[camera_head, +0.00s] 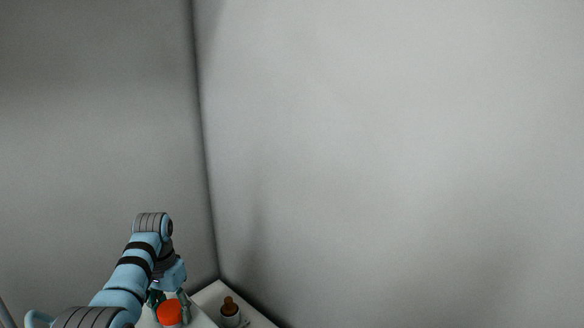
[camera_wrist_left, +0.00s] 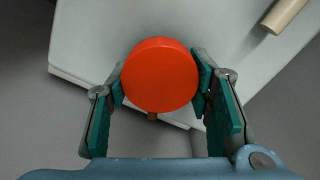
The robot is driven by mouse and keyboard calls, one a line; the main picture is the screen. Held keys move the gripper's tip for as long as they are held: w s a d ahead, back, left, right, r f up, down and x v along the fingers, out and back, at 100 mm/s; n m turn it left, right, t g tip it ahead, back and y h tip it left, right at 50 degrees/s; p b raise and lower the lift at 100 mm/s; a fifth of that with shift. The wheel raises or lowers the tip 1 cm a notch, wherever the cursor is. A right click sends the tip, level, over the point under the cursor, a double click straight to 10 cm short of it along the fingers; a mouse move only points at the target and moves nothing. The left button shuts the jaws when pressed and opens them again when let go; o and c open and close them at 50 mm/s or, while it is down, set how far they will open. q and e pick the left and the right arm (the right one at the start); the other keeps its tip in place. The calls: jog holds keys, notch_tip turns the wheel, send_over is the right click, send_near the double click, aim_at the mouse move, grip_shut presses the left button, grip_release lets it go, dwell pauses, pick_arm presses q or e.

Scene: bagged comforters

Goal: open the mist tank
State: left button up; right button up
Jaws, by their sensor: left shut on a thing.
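A round, flat-topped orange-red lid (camera_wrist_left: 160,75) fills the middle of the left wrist view. It also shows at the bottom of the head view (camera_head: 170,312). The lid fits the mist tank, but the body under it is mostly hidden, so I cannot tell whether it is seated or lifted. My left gripper (camera_wrist_left: 161,86) points down at it and is shut on it, one green finger pad on each side. The gripper also shows just behind the lid in the head view (camera_head: 168,295). My right gripper is in neither view.
A white surface (camera_wrist_left: 90,40) lies under the lid, with an edge nearby. A small bottle with a brown top (camera_head: 229,308) stands to the right, near the wall corner. A tan cylindrical piece (camera_wrist_left: 285,14) shows at the wrist view's upper right. Grey walls (camera_head: 390,150) rise behind.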

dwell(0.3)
pick_arm(q)
jog(key=shift+a+n, duration=0.1)
jog(key=shift+n, duration=0.2)
jog(key=shift+c, duration=0.6)
jog(key=n, duration=0.4)
jog(key=shift+a+n, duration=0.1)
jog(key=shift+n, duration=0.2)
jog(key=n, duration=0.6)
jog(key=shift+s+a, duration=0.1)
jog(key=shift+a, duration=0.05)
jog(key=n, duration=0.5)
jog(key=shift+s+a, duration=0.1)
jog(key=shift+s, duration=0.05)
jog(key=n, duration=0.7)
jog(key=shift+s, duration=0.2)
jog(key=shift+w+a+r, duration=0.1)
jog(key=shift+a+r, duration=0.05)
jog(key=shift+r, duration=2.85)
jog(key=shift+d+f, duration=0.1)
jog(key=shift+d, duration=0.1)
